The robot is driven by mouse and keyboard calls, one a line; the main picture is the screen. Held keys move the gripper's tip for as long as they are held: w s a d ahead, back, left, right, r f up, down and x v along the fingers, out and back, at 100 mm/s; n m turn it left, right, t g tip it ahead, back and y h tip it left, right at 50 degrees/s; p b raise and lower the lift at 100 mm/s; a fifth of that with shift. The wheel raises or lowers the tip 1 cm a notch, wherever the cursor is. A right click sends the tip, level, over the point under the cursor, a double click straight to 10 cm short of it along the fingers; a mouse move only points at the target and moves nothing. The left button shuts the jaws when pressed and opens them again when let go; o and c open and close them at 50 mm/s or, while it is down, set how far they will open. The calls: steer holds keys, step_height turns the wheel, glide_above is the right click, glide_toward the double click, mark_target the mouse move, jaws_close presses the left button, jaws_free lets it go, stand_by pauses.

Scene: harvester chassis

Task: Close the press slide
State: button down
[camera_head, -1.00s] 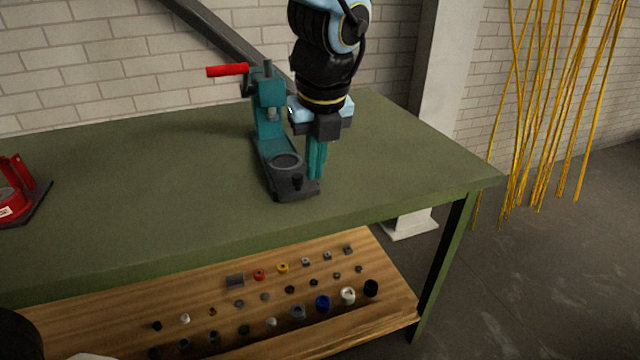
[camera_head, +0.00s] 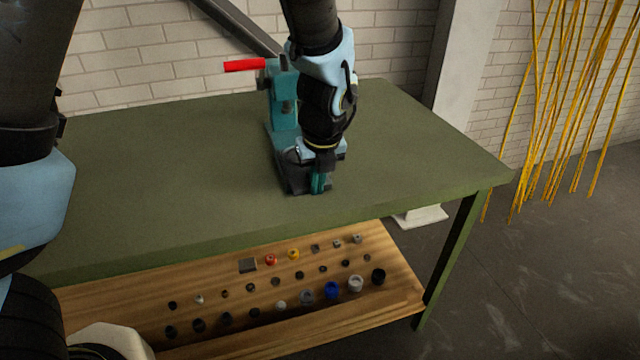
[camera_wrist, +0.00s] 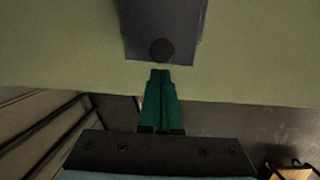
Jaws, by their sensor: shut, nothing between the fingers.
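The teal press (camera_head: 282,112) with a red handle (camera_head: 245,65) stands upright on the green table. Its dark slide (camera_head: 292,172) sticks out toward the table's front edge. My arm partly hides the press and slide. My gripper (camera_head: 321,186) has its teal fingers shut and empty, low over the table beside the slide's front end. In the wrist view, the slide's dark plate (camera_wrist: 160,22) with a round knob (camera_wrist: 162,50) lies straight beyond the fingertips (camera_wrist: 160,72). A small gap shows between the fingertips and the plate there.
The green table (camera_head: 180,170) is clear to the left and right of the press. A wooden lower shelf (camera_head: 230,295) holds several small parts. A brick wall and a grey post (camera_head: 458,70) stand behind. Yellow strands (camera_head: 565,100) hang at the right.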

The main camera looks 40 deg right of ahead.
steer(key=shift+w, duration=0.15)
steer(key=w+d, duration=0.1)
steer(key=w, duration=0.2)
steer(key=w+d+p, duration=0.1)
steer(key=w+d, duration=0.1)
steer(key=w, duration=0.2)
steer(key=w+d, duration=0.1)
steer(key=w, duration=0.3)
steer(key=shift+w+d, duration=0.1)
steer(key=shift+d, duration=0.15)
